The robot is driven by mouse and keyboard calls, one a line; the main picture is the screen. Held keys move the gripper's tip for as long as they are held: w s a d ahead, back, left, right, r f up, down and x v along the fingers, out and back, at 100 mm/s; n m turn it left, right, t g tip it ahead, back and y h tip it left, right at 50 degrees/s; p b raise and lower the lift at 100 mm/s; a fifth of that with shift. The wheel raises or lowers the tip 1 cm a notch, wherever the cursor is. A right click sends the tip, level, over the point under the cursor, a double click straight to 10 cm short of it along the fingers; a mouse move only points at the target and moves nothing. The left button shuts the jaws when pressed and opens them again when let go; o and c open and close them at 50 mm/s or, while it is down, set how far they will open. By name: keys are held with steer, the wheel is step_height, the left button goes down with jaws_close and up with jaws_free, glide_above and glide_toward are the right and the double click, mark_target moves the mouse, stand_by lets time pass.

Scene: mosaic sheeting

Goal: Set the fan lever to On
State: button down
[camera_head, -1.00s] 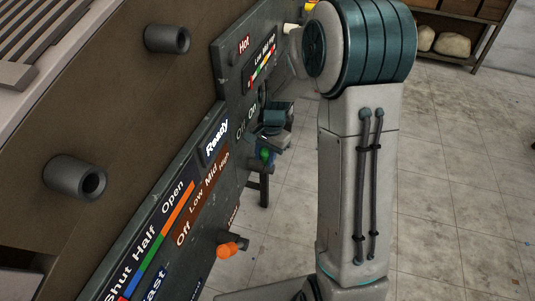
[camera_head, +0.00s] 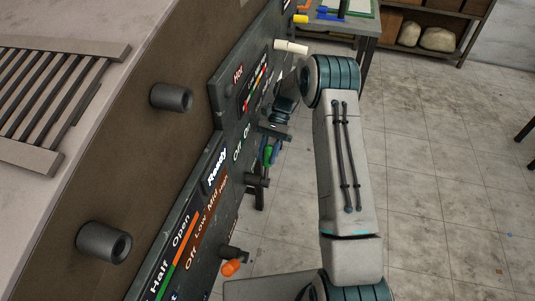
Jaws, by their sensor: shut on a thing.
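The dark control panel (camera_head: 208,172) runs diagonally up the picture. A green lever handle (camera_head: 267,155) stands out from it beside the white Off and On labels (camera_head: 242,143), and I take it for the fan lever. No fan label can be read. My gripper (camera_head: 268,146) reaches in from above and is shut on the green handle, with blue showing beside it. The gripper's dark body hides the lever's base and part of the handle, so its exact setting cannot be told.
An orange-tipped lever (camera_head: 231,267) sticks out lower down, and a cream lever (camera_head: 291,47) and yellow knob (camera_head: 300,19) higher up. Two grey pipe stubs (camera_head: 172,97) stick out at left. The tiled floor (camera_head: 430,170) is open at right; a shelf (camera_head: 437,28) stands behind.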

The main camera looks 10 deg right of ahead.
steer(key=shift+w+d+f+g, duration=0.1)
steer(key=shift+w+f+g, duration=0.05)
steer(key=shift+w+g, duration=0.15)
stand_by(0.4)
steer(key=c, duration=1.1)
jaws_free()
steer(key=p+v, duration=0.4)
steer(key=v, duration=0.9)
steer(key=shift+w+d, duration=0.3)
